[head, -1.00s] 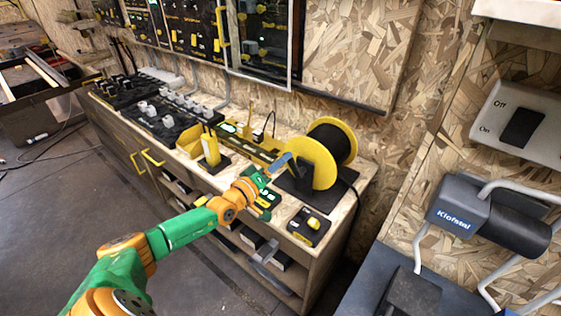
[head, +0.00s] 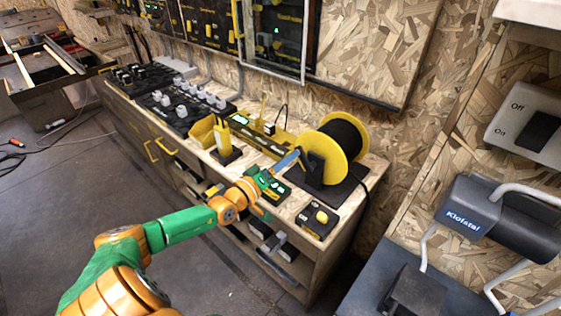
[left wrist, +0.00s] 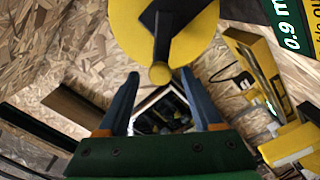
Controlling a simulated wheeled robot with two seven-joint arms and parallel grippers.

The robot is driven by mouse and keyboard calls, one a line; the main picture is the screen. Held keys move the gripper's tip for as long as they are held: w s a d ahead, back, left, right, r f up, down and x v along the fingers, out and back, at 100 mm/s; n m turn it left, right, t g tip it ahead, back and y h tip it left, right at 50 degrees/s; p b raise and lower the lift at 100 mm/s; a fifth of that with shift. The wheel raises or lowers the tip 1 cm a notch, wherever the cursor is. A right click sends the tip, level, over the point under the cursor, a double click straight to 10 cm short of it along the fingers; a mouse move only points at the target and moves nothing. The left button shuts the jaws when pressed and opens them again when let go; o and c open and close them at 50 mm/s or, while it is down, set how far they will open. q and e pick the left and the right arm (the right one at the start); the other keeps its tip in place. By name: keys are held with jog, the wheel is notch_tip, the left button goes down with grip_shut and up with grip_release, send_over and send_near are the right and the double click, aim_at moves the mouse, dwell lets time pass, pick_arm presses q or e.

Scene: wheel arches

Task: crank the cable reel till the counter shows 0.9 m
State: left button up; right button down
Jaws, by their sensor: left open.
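The cable reel (head: 327,148), with yellow flanges and a black drum, stands on a black base on the workbench. In the left wrist view its yellow flange (left wrist: 128,30) carries a black crank arm (left wrist: 165,22) with a round yellow knob (left wrist: 160,74) at its end. My left gripper (head: 293,158) is at the near face of the reel. In the left wrist view its blue fingers are open on either side of the knob, with visible gaps. A green display (left wrist: 287,28) there reads 0.9 m.
A black box with a yellow button (head: 319,218) sits at the bench's front right corner. A yellow holder (head: 222,140) and black trays of parts (head: 180,108) stand farther left. A grey Klofstal machine (head: 470,212) stands at the right. Open floor lies to the left.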

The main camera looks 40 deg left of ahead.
pick_arm(q)
jog(key=shift+s+a+p, duration=0.15)
jog(key=shift+s+p, duration=0.15)
jog(key=shift+s, duration=1.7)
